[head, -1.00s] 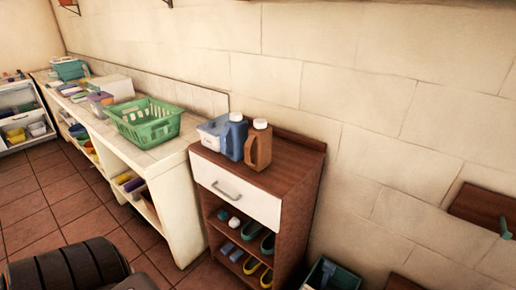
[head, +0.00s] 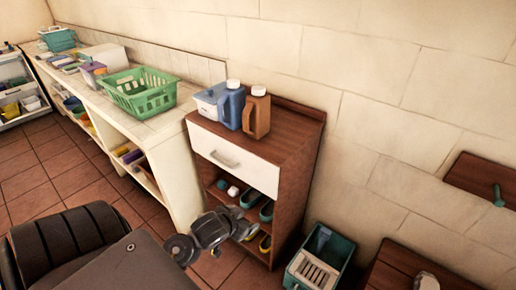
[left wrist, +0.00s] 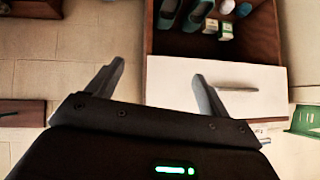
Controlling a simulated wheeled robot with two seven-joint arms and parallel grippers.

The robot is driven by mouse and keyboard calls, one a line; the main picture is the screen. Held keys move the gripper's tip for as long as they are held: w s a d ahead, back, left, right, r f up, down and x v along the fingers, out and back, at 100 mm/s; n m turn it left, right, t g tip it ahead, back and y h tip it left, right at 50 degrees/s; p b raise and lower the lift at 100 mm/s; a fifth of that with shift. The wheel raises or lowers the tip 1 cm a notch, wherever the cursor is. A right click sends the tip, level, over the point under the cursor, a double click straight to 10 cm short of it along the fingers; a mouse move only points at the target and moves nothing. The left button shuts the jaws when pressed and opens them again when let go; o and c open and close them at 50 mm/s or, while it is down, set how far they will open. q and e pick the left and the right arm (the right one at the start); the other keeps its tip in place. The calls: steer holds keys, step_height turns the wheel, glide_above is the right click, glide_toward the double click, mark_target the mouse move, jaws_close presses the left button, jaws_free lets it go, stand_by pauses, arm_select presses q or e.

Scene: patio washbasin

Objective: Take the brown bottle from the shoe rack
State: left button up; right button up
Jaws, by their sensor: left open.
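The brown bottle (head: 257,116), with a white cap and a handle, stands upright on top of the wooden shoe rack (head: 290,127). A blue bottle (head: 230,106) stands just left of it. My left gripper (head: 243,228) is low in front of the rack's shelves, below the white drawer and well below the bottle. In the left wrist view my left gripper (left wrist: 158,85) is open and empty, with the drawer front and shelves of the rack beyond it. The brown bottle is not seen in that view. My right gripper is not in view.
A white and blue box (head: 208,100) sits left of the bottles. A green basket (head: 139,94) stands on the pale counter (head: 165,125). A teal crate (head: 318,258) stands on the floor right of the rack. The wall is close behind.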

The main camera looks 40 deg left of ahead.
arm_select(q)
steer(key=w+a+r+t, duration=0.5)
steer(key=w+a+r, duration=0.5)
steer(key=w+r, duration=0.15)
steer(key=n+t, duration=0.1)
steer(key=t, duration=0.3)
glide_toward(245, 115)
steer(key=shift+h, duration=0.4)
steer(key=w, duration=0.4)
steer(key=shift+w+a+r, duration=0.1)
steer(key=shift+w+a, duration=0.1)
steer(key=shift+a, duration=0.2)
steer(key=w, duration=0.5)
steer(key=shift+w+a+p, duration=0.15)
steer(key=shift+w+p, duration=0.2)
steer(key=shift+p, duration=0.05)
steer(key=shift+w+r, duration=0.1)
steer(key=w, duration=0.1)
steer(key=w+p, duration=0.1)
steer(key=w, duration=0.1)
steer(key=w+p, duration=0.1)
steer(key=shift+w+a+r, duration=0.2)
steer(key=shift+w+r, duration=0.05)
steer(key=shift+r, duration=0.1)
steer(key=shift+w, duration=0.25)
steer(key=shift+s, duration=0.1)
steer(key=shift+c, duration=0.4)
